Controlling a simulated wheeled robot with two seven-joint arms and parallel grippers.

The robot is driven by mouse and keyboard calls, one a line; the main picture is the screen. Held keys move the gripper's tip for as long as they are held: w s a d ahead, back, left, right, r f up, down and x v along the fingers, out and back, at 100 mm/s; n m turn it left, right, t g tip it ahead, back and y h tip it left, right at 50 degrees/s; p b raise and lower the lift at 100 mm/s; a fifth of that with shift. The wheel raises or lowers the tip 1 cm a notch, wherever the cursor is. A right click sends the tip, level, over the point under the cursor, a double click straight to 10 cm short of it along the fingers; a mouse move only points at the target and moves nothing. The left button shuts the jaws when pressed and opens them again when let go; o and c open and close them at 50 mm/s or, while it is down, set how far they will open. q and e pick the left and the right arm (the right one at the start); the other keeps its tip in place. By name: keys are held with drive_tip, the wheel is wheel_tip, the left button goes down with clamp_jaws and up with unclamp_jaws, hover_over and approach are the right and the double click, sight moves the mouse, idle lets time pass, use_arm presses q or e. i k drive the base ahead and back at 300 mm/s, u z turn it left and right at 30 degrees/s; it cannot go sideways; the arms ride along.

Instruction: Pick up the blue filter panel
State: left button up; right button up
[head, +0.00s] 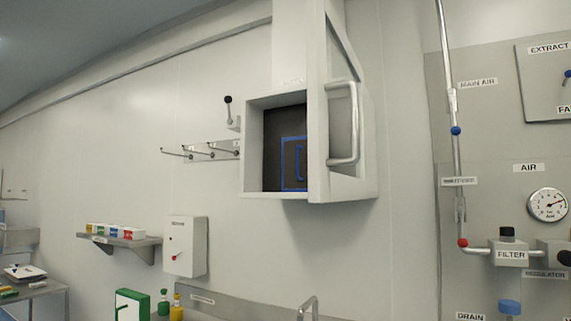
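The blue filter panel (287,164) shows as a blue rectangular frame with a blue handle, against a dark surface. It is inside an open white wall housing (253,190), at the lower right of the opening. The housing's right wall or door edge hides part of the inside beside it. Neither of my grippers is in the head view.
A silver bar handle (354,125) stands out right of the housing opening. Wall hooks (205,150) and a small lever (230,112) project to its left. Below are a shelf (148,242), a grey switch box (185,246) and bottles (177,308). Pipes (456,170) run at right.

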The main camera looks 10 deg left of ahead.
sight(294, 156)
drive_tip(key=u, duration=1)
drive_tip(key=i, duration=1)
drive_tip(key=u, duration=1.05)
drive_tip(key=i, duration=1.5)
drive_tip(key=z, duration=2.55)
